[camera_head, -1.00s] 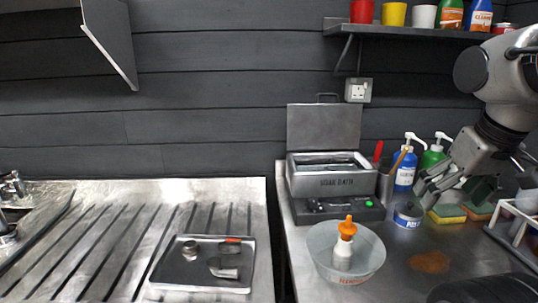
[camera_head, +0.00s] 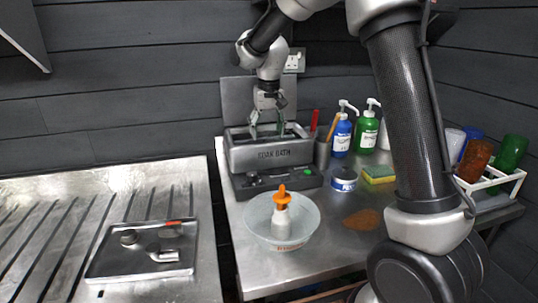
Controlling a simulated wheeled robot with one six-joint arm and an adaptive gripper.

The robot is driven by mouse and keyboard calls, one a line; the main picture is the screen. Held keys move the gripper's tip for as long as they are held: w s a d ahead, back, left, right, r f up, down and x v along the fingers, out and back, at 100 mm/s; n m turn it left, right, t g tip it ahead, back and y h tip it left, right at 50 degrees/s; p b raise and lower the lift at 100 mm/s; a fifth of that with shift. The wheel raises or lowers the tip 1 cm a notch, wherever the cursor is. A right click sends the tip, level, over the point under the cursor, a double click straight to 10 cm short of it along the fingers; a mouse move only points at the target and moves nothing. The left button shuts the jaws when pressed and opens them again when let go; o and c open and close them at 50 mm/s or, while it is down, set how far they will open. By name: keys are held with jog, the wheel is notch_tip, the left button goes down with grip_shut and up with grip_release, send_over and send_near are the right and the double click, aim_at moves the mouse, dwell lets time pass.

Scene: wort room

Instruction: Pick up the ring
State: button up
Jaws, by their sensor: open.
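My gripper (camera_head: 267,132) points down over the open soak bath (camera_head: 274,154), its fingers apart at the bath's opening. Whether the fingertips reach below the rim is hard to tell. Nothing shows clearly between them, and the inside of the bath is mostly hidden by its front wall. I cannot make out a ring for certain. A small round metal piece (camera_head: 128,237) lies on the metal tray (camera_head: 105,268) on the drainer at left; it is too small to tell whether it is a ring.
The tray also holds a curved grey piece (camera_head: 166,256). A clear bowl (camera_head: 260,236) with an orange-topped white bottle (camera_head: 282,222) stands before the bath. A blue-labelled tin (camera_head: 344,181), sponge (camera_head: 379,174), pump bottles (camera_head: 342,135) and white rack (camera_head: 492,188) stand to the right.

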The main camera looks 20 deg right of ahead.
jog(key=f, duration=0.2)
jog(key=w+f, duration=0.1)
jog(key=f, duration=0.4)
jog(key=shift+w+d+f, duration=0.15)
jog(key=shift+d+f, duration=0.1)
jog(key=shift+f, duration=0.1)
jog(key=shift+c, duration=0.2)
jog(key=c, duration=1.2)
jog(key=shift+o, duration=0.2)
notch_tip(320, 180, up, 10)
